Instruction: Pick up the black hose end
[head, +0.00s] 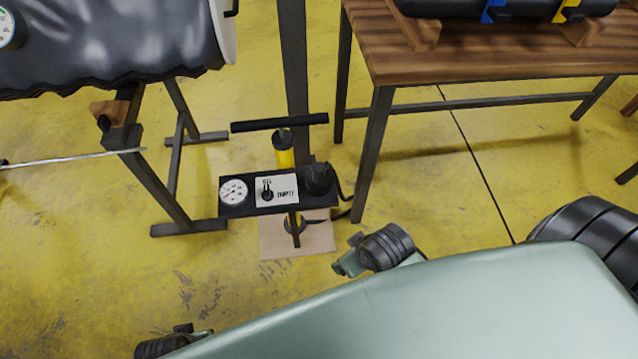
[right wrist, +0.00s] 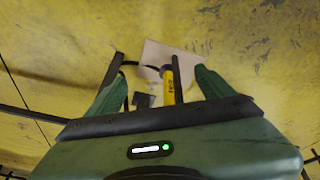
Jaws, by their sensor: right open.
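A hand pump stands on the floor in the head view, with a yellow cylinder (head: 285,157), a black T-handle (head: 280,122) and a black panel. A black round piece (head: 318,178) sits at the panel's right end; I cannot tell if it is the hose end. A black hose (head: 346,205) curves out beside it. In the right wrist view my right gripper (right wrist: 160,72) is open and empty. The yellow cylinder (right wrist: 168,92) and a black hose (right wrist: 140,65) show beyond, between its green fingers; the hose end is not clear there.
The panel carries a gauge (head: 233,192) and a FILL/EMPTY label (head: 277,190). A wooden base plate (head: 312,240) lies under the pump. A wooden table (head: 480,66) stands right of it, its leg close by. A dark inflatable (head: 110,45) rests on a stand at left.

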